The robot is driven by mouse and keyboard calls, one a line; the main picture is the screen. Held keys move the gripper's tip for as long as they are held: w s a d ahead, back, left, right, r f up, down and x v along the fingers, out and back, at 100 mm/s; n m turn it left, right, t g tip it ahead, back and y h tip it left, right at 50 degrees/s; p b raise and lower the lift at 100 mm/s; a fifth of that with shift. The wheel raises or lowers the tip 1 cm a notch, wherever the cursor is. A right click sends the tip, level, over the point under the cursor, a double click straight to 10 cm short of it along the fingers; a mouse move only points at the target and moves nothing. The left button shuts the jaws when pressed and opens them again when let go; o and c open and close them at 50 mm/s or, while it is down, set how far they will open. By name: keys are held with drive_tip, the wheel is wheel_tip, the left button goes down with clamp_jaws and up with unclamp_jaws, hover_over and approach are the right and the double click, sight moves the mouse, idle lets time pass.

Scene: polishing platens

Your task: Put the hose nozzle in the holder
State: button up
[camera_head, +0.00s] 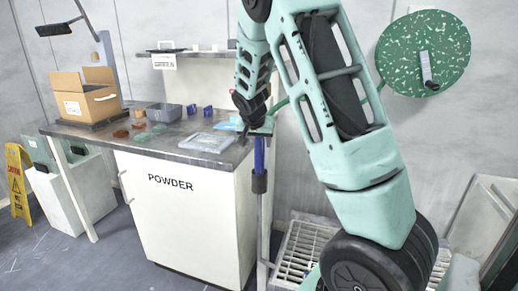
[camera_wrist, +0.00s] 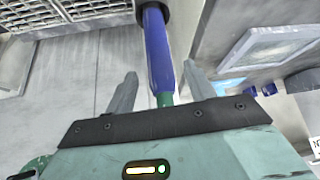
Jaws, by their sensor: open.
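The hose nozzle (camera_head: 259,155) is a blue rod with a green end, standing about upright beside the cabinet's right corner. Its lower end meets a dark round collar (camera_head: 259,184) on a grey post, which looks like the holder. In the wrist view the nozzle (camera_wrist: 157,50) runs between my fingers, and its far end reaches into the dark collar (camera_wrist: 152,10). My gripper (camera_wrist: 160,88) is open, with a finger on each side of the nozzle and gaps visible. In the head view my gripper (camera_head: 261,131) is at the nozzle's top, partly hidden by my arm.
The white POWDER cabinet (camera_head: 185,205) stands left of the post. A floor grate (camera_head: 305,245) lies to the right. A speckled green disc (camera_head: 423,50) hangs on the wall.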

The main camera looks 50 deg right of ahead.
drive_tip(key=v, duration=0.7)
drive_tip(key=s+a+f+n+y, duration=0.2)
drive_tip(key=s+a+n, duration=0.15)
drive_tip(key=a, duration=1.05)
drive_tip(key=s+a+f+n+y, duration=0.25)
drive_tip(key=a+n, duration=0.25)
drive_tip(key=a, duration=0.9)
drive_tip(key=s+a+n+g+y, duration=0.1)
drive_tip(key=s+a+n, duration=0.4)
drive_tip(key=s, duration=0.5)
drive_tip(key=s+a+f+n+g, duration=0.1)
drive_tip(key=s+a+n+g, duration=0.1)
drive_tip(key=s+a+n, duration=0.4)
drive_tip(key=s+a, duration=0.4)
drive_tip(key=s, duration=0.1)
drive_tip(key=shift+f+y, duration=0.2)
drive_tip(key=shift+y, duration=0.15)
drive_tip(key=shift+s+a, duration=0.1)
